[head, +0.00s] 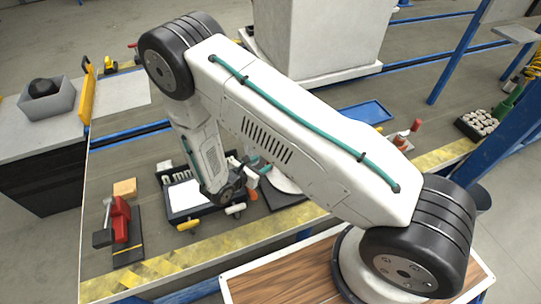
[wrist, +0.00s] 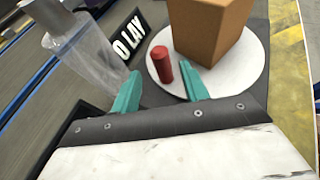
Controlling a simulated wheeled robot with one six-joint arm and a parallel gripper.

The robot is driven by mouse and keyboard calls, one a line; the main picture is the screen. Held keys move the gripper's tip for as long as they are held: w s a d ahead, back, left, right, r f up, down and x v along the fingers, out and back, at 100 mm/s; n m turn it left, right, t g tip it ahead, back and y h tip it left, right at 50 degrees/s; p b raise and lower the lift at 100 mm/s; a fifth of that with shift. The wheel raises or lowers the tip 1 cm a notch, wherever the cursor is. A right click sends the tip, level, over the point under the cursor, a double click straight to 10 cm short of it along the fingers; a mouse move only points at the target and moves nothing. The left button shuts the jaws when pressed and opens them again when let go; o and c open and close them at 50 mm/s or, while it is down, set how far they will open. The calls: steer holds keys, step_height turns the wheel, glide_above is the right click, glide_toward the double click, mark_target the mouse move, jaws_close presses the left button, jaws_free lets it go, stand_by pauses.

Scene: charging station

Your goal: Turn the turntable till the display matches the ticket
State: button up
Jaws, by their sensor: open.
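The turntable (wrist: 243,76) is a round white disc on a dark base. It carries a brown box (wrist: 207,28) and a short red peg (wrist: 162,64) standing near its edge. In the head view only part of the white disc (head: 284,183) shows past my arm. My gripper (wrist: 160,88) is open, with two teal fingers at the near side of the disc. The red peg is just ahead of the gap between the fingertips, and nothing is held. A black sign (wrist: 128,40) reads "O LAY", partly cut off. I cannot make out the ticket.
A clear vessel (wrist: 88,52) stands left of the fingers in the wrist view. A black tray with a white sheet (head: 186,194) lies left of the turntable. A red clamp-like tool (head: 121,219), a blue tray (head: 365,112) and a grey bin (head: 48,100) stand around. Yellow striping (head: 165,267) marks the bench's front edge.

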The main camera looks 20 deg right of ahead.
steer(key=x, duration=0.8)
steer(key=shift+s, duration=0.1)
jaws_close()
